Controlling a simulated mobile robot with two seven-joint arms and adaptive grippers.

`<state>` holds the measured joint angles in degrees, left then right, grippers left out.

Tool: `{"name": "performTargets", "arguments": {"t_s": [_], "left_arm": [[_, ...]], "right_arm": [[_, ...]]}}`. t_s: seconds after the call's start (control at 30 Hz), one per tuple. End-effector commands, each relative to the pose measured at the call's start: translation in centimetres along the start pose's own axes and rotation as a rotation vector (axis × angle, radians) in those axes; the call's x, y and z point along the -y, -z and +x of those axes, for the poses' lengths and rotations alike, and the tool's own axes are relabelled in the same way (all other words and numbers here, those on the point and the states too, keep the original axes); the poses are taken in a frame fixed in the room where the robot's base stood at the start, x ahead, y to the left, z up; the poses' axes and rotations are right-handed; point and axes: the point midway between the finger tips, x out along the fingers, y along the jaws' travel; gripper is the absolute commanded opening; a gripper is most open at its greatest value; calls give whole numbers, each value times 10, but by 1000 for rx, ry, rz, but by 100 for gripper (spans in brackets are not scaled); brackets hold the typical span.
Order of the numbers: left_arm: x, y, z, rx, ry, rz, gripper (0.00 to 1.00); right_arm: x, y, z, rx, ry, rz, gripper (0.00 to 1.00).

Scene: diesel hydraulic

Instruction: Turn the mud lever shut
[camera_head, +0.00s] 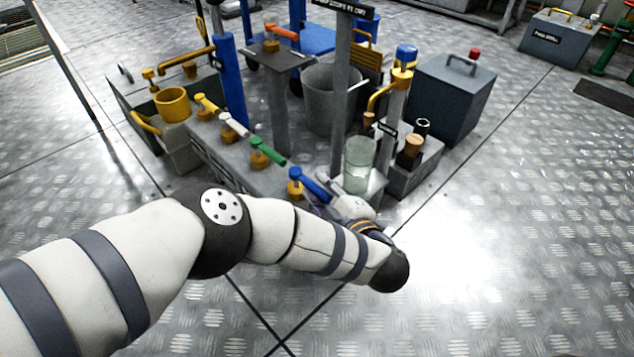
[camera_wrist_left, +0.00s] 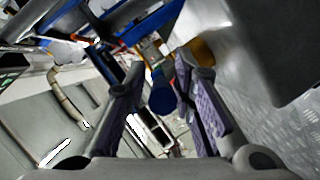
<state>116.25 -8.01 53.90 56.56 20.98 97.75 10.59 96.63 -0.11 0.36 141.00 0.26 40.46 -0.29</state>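A grey manifold (camera_head: 240,172) carries a row of levers with yellow (camera_head: 207,104), white (camera_head: 234,125), green (camera_head: 268,152) and blue (camera_head: 311,185) handles on brass bodies. I cannot read which one is marked mud. My left gripper (camera_head: 324,197) is at the blue lever, at the near end of the row, partly hidden by my wrist. In the left wrist view the two fingers of the left gripper (camera_wrist_left: 158,75) stand apart, with the round end of the blue handle (camera_wrist_left: 162,96) between them. Neither finger clearly touches it. My right gripper is out of view.
A glass jar (camera_head: 358,165) stands just right of my left gripper, beside a post with a yellow spout (camera_head: 383,95). A grey bucket (camera_head: 320,98) and a dark box (camera_head: 452,98) stand behind. An orange lever (camera_head: 283,33) tops a stand.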

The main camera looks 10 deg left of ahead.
Motion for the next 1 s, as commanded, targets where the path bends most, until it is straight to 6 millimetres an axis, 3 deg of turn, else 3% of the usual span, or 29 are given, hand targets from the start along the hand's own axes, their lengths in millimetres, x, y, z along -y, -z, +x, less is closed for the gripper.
{"name": "performTargets", "arguments": {"t_s": [0.2, 0.4, 0.9, 0.97, 1.0], "left_arm": [[-1, -2, -60, 7, -3, 0, 24], [-2, -2, -94, 5, -4, -1, 24], [-2, -1, -99, 4, -3, -1, 24], [-10, 4, -101, 2, -6, -4, 24], [-23, 13, -105, 0, -13, -9, 24]], "right_arm": [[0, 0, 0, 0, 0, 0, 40], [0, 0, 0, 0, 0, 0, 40], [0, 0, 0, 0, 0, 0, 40], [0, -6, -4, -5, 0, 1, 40], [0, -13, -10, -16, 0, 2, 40]]}}
